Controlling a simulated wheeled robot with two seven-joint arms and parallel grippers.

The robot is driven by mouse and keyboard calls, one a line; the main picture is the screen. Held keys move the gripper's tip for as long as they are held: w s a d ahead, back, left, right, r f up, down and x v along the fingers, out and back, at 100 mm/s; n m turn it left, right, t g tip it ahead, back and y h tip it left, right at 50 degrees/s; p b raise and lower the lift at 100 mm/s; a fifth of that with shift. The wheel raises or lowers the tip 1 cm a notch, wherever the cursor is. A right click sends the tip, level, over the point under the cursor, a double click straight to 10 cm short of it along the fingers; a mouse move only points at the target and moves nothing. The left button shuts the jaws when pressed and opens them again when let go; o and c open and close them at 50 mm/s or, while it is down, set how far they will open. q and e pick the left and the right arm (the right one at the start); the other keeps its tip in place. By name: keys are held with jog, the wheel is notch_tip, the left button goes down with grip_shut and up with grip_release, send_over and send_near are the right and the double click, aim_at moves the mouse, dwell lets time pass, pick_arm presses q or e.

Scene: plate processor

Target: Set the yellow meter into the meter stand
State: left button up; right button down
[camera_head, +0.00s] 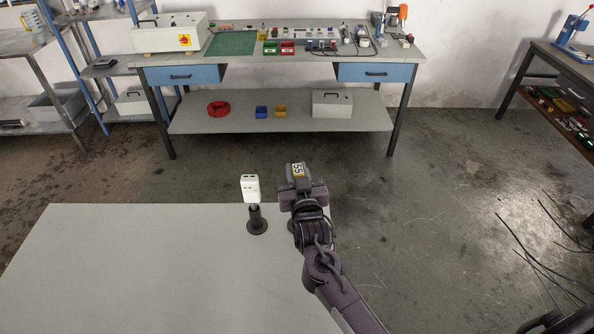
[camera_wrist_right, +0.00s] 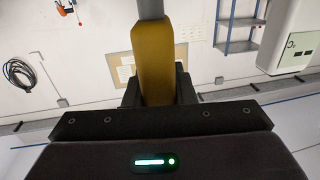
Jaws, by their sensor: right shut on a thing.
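I cannot tell whether the meter touches that stand. My left gripper is not in view.
A white meter (camera_head: 250,188) sits upright on another black stand (camera_head: 257,222), just left of my right gripper. The grey table (camera_head: 130,260) is clear on the left. A workbench (camera_head: 290,60) with tools stands beyond, across open floor.

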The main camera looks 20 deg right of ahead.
jog(key=shift+f, duration=0.15)
jog(key=shift+f+b, duration=0.75)
jog(key=shift+f, duration=0.25)
jog(key=c, duration=1.1)
grip_release()
jog(key=shift+o, duration=0.3)
jog(key=o, duration=0.6)
jog(key=shift+c, duration=0.2)
jog(key=shift+r, duration=0.1)
